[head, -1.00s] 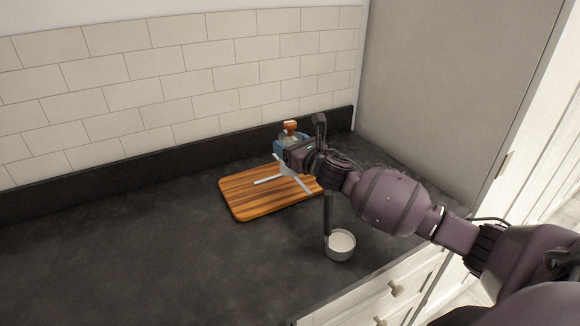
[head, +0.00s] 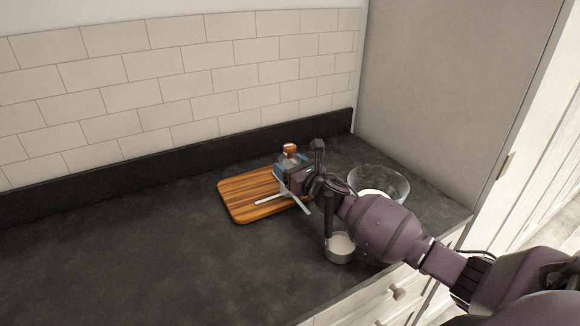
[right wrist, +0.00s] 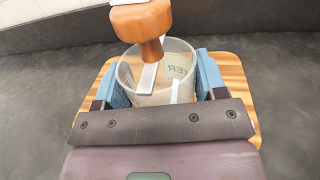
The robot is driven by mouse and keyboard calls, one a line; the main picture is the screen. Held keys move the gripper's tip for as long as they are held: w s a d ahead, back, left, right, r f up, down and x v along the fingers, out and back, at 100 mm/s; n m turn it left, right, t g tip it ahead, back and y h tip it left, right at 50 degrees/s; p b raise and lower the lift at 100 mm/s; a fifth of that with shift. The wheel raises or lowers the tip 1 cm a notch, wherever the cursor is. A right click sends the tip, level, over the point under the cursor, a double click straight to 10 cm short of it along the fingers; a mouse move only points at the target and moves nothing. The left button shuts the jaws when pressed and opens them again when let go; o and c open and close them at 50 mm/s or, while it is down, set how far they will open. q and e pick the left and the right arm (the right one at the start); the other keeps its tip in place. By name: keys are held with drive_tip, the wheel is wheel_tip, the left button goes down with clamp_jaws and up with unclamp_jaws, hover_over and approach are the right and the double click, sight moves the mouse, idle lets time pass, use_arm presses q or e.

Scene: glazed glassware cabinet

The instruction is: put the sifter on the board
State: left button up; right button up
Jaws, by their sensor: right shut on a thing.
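My right gripper (right wrist: 165,90) is shut on the sifter (right wrist: 160,88), a pale see-through cylinder with lettering and an orange-brown wooden knob. Its blue finger pads press on both sides. In the head view the sifter's knob (head: 290,148) shows above my right gripper (head: 291,168). Pale strips, seemingly parts of the sifter, stick out toward the front. The striped wooden board (head: 245,197) lies on the counter, with the gripper at its right end. In the right wrist view the board (right wrist: 238,75) shows behind and around the sifter. Whether they touch, I cannot tell. My left gripper is not in view.
A small cup (head: 340,252) with white contents stands on the counter near the front edge, below my arm. A glass bowl (head: 392,180) stands at the right, partly hidden by my arm. The dark counter (head: 130,255) is clear at left.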

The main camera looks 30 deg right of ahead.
drive_tip(key=o, duration=1.1)
drive_tip(key=shift+f, duration=0.1)
drive_tip(key=shift+c, duration=0.2)
drive_tip(key=shift+r, duration=0.25)
drive_tip(key=s+d, duration=0.1)
drive_tip(key=s, duration=1.1)
drive_tip(key=shift+d+f, duration=0.1)
